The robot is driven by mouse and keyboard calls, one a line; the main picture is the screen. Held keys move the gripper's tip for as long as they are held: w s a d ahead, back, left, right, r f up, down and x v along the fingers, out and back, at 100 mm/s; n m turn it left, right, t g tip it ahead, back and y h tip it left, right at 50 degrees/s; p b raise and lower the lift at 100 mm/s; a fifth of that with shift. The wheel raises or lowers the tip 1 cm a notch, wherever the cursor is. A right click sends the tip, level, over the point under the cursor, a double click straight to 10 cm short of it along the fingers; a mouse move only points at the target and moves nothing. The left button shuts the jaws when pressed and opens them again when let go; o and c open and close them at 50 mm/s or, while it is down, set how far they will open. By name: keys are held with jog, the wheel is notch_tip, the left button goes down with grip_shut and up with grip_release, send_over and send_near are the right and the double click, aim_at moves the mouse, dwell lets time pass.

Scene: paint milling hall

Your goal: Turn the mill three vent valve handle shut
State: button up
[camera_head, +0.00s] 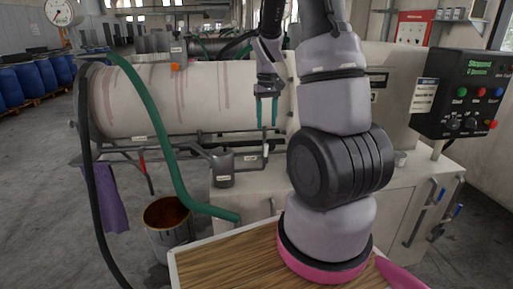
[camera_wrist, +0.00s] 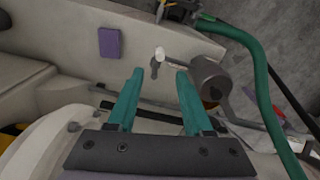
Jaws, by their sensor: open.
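My gripper (camera_head: 267,110) is open and empty, pointing down in front of the pale, paint-streaked mill drum (camera_head: 150,100). In the wrist view, its teal fingers (camera_wrist: 158,88) are apart. A small grey fitting with a white tip (camera_wrist: 159,54) shows beyond the fingertips, roughly in line with the gap and not between them. It joins a dark grey pot (camera_wrist: 210,78), which also shows in the head view (camera_head: 222,166). A red-handled lever (camera_head: 142,163) hangs at the left under the drum. I cannot tell which part is the vent valve handle; labels are unreadable.
A green hose (camera_head: 160,135) and a black hose (camera_head: 92,160) loop at the left. A rusty-coloured bucket (camera_head: 168,220) stands on the floor. A control box (camera_head: 468,92) and blue-tipped levers (camera_head: 440,195) are at the right. Thin pipes (camera_head: 230,131) run below the drum.

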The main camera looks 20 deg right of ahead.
aim_at(266, 158)
notch_tip(266, 158, down, 11)
jog(key=shift+r, duration=0.15)
dwell(0.4)
grip_shut()
dwell(1.2)
